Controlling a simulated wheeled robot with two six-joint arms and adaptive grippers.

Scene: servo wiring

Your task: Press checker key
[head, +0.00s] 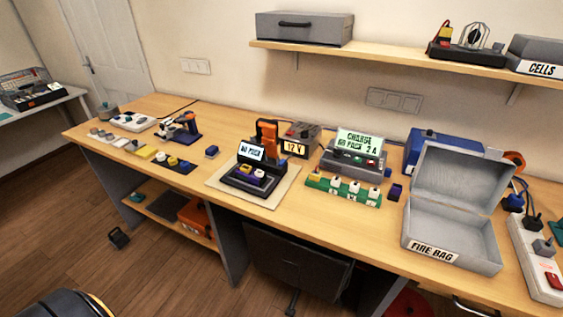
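A dark device with a small screen reading "NO PACK" (251,152), probably the checker, stands on a pale mat (222,186) at the middle of the bench. Small yellow and purple parts (251,172) show on its front; I cannot tell which of them is a key. An orange upright part (267,133) rises at its back. Neither of my grippers shows in the head view.
A charger (358,139) reading "CHARGE NO PACK 2 A" stands to the right behind a green strip (343,190) with several plugs. An open grey fire bag box (452,253) lies further right. A 12 V unit (297,142) is behind. A shelf (405,61) overhangs the bench.

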